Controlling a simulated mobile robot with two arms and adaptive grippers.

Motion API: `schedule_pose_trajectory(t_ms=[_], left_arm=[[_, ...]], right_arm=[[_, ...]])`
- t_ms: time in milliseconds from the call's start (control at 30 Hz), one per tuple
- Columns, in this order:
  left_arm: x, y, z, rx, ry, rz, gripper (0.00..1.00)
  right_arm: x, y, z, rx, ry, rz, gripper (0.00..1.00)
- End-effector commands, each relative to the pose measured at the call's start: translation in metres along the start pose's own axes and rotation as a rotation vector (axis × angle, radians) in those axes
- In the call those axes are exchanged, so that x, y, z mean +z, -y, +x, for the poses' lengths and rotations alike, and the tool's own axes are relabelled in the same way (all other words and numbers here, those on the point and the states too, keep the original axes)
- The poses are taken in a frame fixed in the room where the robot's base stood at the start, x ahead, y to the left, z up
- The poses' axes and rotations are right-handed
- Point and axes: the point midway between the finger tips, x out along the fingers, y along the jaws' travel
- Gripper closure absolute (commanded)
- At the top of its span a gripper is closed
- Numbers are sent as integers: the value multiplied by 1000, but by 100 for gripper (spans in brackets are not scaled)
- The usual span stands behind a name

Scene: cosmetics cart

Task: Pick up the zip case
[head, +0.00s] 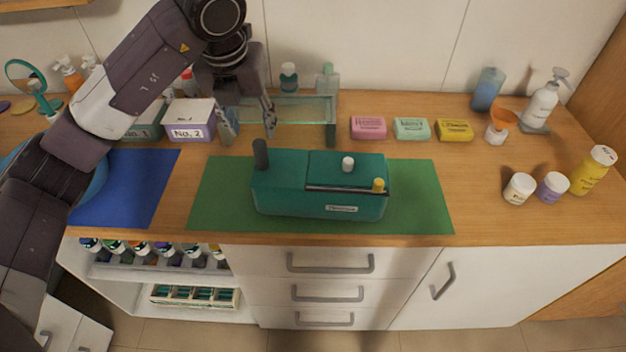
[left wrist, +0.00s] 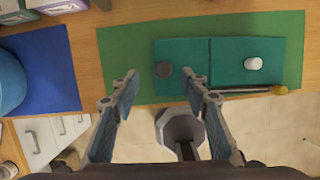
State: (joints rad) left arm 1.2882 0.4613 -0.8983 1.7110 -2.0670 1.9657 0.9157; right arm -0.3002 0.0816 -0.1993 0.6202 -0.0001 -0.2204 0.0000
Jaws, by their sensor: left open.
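The zip case (head: 320,195) appears to be the teal box on the green mat (head: 425,200), with a pale label on its front. A dark upright peg (head: 260,154) stands at its left end. A white knob (head: 348,163) and a dark bar with a yellow end (head: 378,185) are on its right half. My left gripper (head: 249,124) is open and empty, above the counter behind the case's left end. In the left wrist view the open fingers (left wrist: 161,84) appear on either side of the dark peg (left wrist: 163,70), apart from it. My right gripper is not in view.
A glass shelf (head: 305,108) with bottles stands behind the case. The No. 2 box (head: 191,121) is close to the gripper's left. Soaps (head: 411,128) lie at the back right; jars (head: 519,188) and bottles stand further right. The counter between mat and jars is bare.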

Motion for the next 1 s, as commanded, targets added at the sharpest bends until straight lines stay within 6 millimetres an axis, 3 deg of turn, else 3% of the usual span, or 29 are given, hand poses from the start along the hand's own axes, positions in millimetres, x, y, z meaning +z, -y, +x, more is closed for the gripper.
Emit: schedule_pose_trajectory(t_ms=[500,800,1000], left_arm=[[-5,5,62,-6,-5,3,58],[-5,5,70,-6,-2,4,58],[-5,5,69,-6,-2,4,79]], right_arm=[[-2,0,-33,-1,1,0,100],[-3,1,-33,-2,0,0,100],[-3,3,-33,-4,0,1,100]])
